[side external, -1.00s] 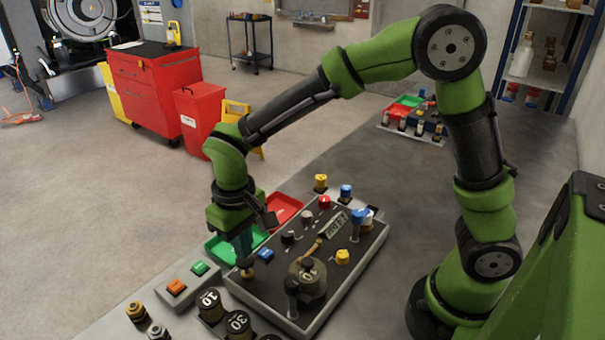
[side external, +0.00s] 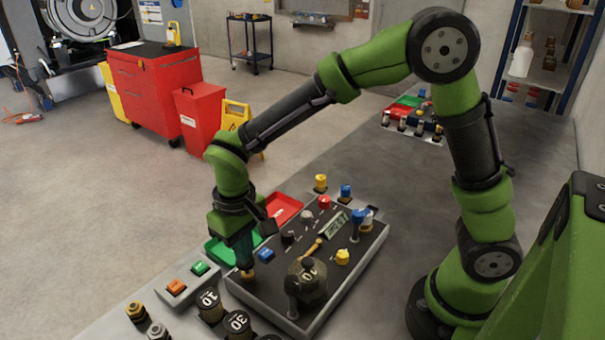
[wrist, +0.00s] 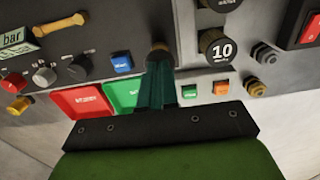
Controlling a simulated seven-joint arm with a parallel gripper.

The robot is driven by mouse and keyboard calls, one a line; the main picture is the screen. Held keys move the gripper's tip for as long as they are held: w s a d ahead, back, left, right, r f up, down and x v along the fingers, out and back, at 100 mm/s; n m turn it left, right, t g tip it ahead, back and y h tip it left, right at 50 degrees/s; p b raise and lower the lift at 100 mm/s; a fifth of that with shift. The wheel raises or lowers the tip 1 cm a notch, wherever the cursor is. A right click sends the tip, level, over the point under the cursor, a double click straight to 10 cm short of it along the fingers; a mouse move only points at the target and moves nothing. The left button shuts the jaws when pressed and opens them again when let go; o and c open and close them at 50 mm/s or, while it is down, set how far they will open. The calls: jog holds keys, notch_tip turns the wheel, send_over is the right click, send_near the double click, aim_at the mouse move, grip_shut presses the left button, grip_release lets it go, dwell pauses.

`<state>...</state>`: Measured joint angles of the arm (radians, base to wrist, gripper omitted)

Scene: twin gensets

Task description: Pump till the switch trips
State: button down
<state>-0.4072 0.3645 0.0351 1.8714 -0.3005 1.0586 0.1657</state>
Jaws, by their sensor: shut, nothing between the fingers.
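My gripper (side external: 245,260) is shut, with its fingertips pointing down at a small brass-brown knob (side external: 247,274) near the left front edge of the dark panel (side external: 262,291). In the wrist view my gripper (wrist: 160,68) covers part of this knob (wrist: 158,47); the fingertips look to be at or just over its top, and I cannot tell if they touch. A small display (side external: 338,224) sits on the panel, its digits too small to read surely; in the wrist view the display (wrist: 12,38) shows "bar". A pale-yellow handle (wrist: 61,24) lies beside it.
A blue button (side external: 265,255) is close to my gripper. Green (side external: 220,250) and red (side external: 283,208) trays lie behind the panel. A box with orange (side external: 176,285) and green (side external: 200,268) buttons stands left. Black weights marked 10 (side external: 209,305) and 30 (side external: 237,322) stand in front.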

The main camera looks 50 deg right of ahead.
jog(key=shift+f, duration=0.85)
jog(key=shift+r, duration=3.05)
jog(key=shift+s+d+f, duration=0.1)
jog(key=shift+s+f, duration=0.25)
jog(key=shift+s, duration=0.1)
jog(key=s+d+r+m+t+y, duration=0.2)
jog(key=s+d+r+m+t, duration=0.2)
jog(key=s+d+r+t, duration=0.3)
jog(key=s+d+r, duration=0.4)
jog(key=d, duration=0.2)
jog(key=shift+s+d, duration=0.2)
jog(key=shift+s, duration=0.05)
jog(key=c, duration=1.8)
grip_release()
jog(key=shift+r, duration=0.1)
jog(key=shift+c, duration=0.2)
